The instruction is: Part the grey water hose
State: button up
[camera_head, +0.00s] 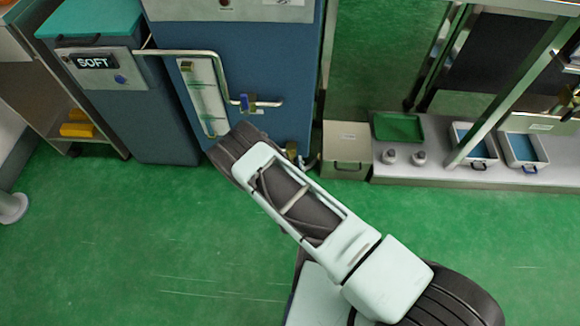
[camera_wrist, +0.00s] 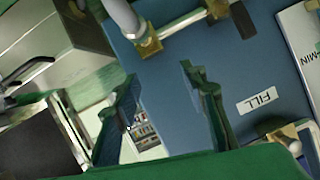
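A pale grey hose (camera_head: 180,52) runs in the head view from the SOFT unit (camera_head: 97,62) across the blue machine's front, then bends down to a fitting with a blue part (camera_head: 247,102). In the wrist view a brass fitting (camera_wrist: 286,138) with a blue part beside it shows at lower right, near the FILL label (camera_wrist: 258,100). A second thick grey pipe end (camera_wrist: 125,15) with a brass fitting (camera_wrist: 148,43) shows at the top. My gripper (camera_wrist: 160,78) is open with nothing between its fingers, facing the blue panel. My arm hides it in the head view.
A gauge strip (camera_head: 205,95) stands left of the blue fitting. A grey box (camera_head: 346,147) and a low shelf (camera_head: 450,172) with trays lie to the right. A yellow item (camera_head: 82,129) sits in the left cabinet. The green floor (camera_head: 150,240) in front is clear.

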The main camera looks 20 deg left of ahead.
jog(key=shift+r, duration=1.8)
